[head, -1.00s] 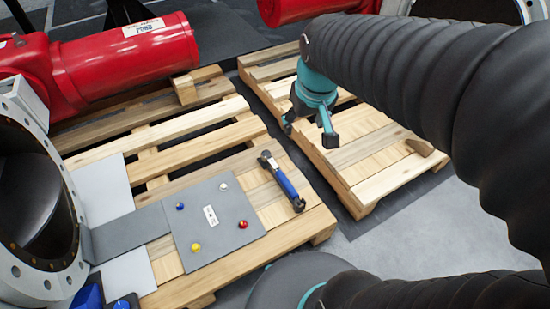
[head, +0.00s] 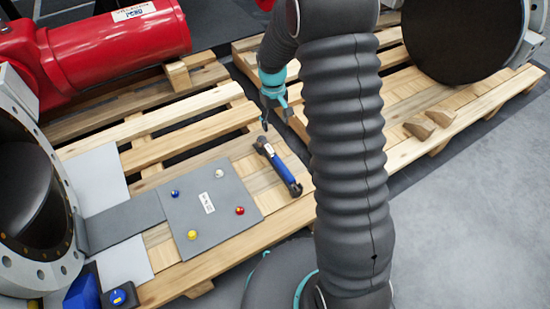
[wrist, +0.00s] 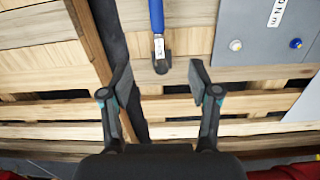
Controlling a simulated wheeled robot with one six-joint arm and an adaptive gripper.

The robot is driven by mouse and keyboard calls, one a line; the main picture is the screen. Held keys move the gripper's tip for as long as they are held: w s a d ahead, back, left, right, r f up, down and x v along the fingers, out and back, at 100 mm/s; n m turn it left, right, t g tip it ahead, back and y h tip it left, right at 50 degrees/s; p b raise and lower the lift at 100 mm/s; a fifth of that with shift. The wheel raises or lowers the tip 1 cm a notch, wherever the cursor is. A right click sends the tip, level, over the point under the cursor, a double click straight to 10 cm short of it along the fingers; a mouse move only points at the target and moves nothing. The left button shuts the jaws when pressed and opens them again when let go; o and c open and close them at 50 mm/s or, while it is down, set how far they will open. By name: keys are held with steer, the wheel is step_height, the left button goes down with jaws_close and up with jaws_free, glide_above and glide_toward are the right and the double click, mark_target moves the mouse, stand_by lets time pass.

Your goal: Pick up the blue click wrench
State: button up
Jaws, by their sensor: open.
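The blue click wrench (head: 282,172) lies on the wooden pallet, just right of the grey plate, with its dark head at the far end and its blue handle toward the front. In the wrist view the wrench (wrist: 158,35) shows upright at top centre, its head ahead of and between the spread fingers. My gripper (wrist: 162,75) is open and empty. In the head view my gripper (head: 270,118) hangs above the pallet near the wrench's head end, apart from it.
The grey plate (head: 212,210) with several coloured knobs lies left of the wrench. A red cylinder (head: 115,45) is at the back left. A flanged valve body (head: 30,200) stands at the left. A second pallet (head: 455,115) with wooden blocks is at the right, across a dark gap.

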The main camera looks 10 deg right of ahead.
steer(key=g, duration=0.1)
glide_toward(277, 159)
steer(key=shift+n, duration=0.3)
steer(key=f, duration=0.4)
steer(key=f+b, duration=0.1)
steer(key=f, duration=0.1)
steer(key=shift+s+a+f, duration=0.1)
steer(key=shift+s+a, duration=0.15)
steer(key=shift+s, duration=0.05)
steer(key=shift+s+d+f, duration=0.1)
steer(key=shift+d+f, duration=0.05)
steer(key=shift+f, duration=0.7)
steer(key=shift+s+d+f, duration=0.1)
steer(key=shift+d+f, duration=0.05)
steer(key=shift+f, duration=0.7)
steer(key=shift+s+d+f, duration=0.1)
steer(key=shift+d+f, duration=0.05)
steer(key=shift+f, duration=0.7)
steer(key=shift+c, duration=0.2)
jaws_close()
